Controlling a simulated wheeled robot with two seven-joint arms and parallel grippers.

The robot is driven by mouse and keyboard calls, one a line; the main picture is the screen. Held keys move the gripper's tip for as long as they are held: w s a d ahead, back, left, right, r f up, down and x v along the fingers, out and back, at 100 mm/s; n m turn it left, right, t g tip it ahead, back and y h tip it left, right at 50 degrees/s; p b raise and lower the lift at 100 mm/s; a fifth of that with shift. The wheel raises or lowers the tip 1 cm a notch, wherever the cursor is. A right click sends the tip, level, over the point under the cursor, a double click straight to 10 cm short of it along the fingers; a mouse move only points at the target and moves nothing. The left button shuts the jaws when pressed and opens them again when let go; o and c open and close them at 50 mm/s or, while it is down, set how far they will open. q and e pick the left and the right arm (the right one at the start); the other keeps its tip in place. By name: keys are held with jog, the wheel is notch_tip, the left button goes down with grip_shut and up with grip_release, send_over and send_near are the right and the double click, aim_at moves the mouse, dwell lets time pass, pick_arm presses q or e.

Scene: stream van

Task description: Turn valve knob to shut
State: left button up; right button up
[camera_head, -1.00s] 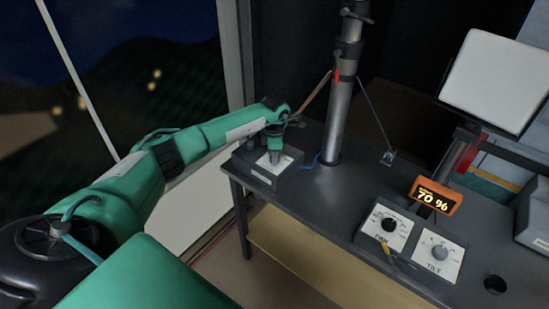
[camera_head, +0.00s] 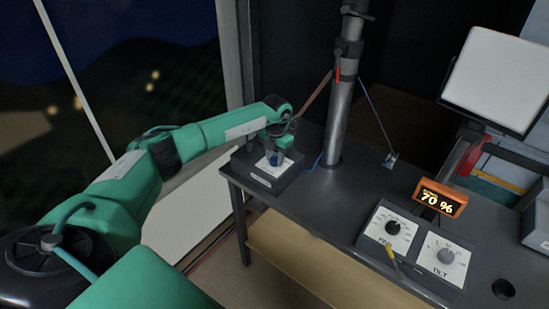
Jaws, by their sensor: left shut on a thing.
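A grey box with a white top plate (camera_head: 266,171) sits at the left end of the dark table. The valve knob on it is mostly hidden by my gripper; a small blue part shows there. My left gripper (camera_head: 275,160) comes down from above onto the plate's middle and is shut on the knob. The knob's exact angle cannot be made out. My right gripper is not in view.
A metal mast (camera_head: 340,110) stands just right of the box. An orange display (camera_head: 440,198) reads 70 %. A panel with a PAN knob (camera_head: 393,228) and a TILT knob (camera_head: 445,256) lies at the front right. A white screen (camera_head: 497,78) stands behind.

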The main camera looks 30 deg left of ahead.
aim_at(276, 159)
pick_arm(q)
jog(key=shift+r+n, duration=0.1)
jog(key=shift+n, duration=0.7)
jog(key=o, duration=1)
jog(key=shift+c, duration=0.2)
notch_tip(276, 159, up, 14)
jog(key=b, duration=0.3)
jog(key=shift+d, duration=0.25)
